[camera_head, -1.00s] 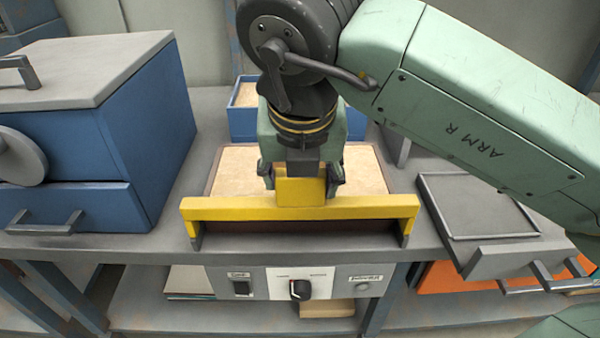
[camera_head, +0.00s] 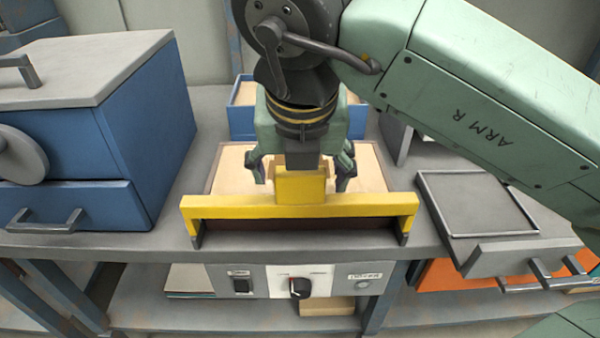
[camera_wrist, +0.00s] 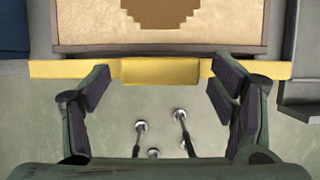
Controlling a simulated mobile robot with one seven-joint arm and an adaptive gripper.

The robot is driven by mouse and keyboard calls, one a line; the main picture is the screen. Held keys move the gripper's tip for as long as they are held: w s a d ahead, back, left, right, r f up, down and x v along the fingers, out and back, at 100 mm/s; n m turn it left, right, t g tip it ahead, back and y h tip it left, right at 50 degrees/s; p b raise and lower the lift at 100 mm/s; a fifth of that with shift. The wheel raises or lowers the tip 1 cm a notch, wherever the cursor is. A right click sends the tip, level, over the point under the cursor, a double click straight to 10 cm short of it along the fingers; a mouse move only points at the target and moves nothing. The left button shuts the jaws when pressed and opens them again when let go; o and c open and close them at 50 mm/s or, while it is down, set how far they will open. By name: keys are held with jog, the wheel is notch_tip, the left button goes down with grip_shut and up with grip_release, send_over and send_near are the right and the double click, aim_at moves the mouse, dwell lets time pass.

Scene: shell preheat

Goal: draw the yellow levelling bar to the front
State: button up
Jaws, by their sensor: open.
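The yellow levelling bar (camera_head: 350,205) lies across the front edge of the pale sand bed (camera_head: 374,170) in the head view. Its raised middle block (camera_head: 300,186) stands up between my fingers. My gripper (camera_head: 301,178) is open, with one finger on each side of the block and a gap at both sides. In the wrist view the bar (camera_wrist: 80,69) runs across below the bed's frame, and my gripper (camera_wrist: 160,88) has its fingers spread wider than the block (camera_wrist: 160,71). The wrist view shows a dark brown patch (camera_wrist: 160,12) on the sand.
A blue cabinet (camera_head: 150,130) stands on the left. A grey tray (camera_head: 485,205) with a handle is on the right. A blue bin (camera_head: 240,120) stands behind the bed. A control panel with a knob (camera_head: 300,287) is below the bench's front edge.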

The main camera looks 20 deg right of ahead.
jog(key=v, duration=0.6)
jog(key=shift+s, duration=0.2)
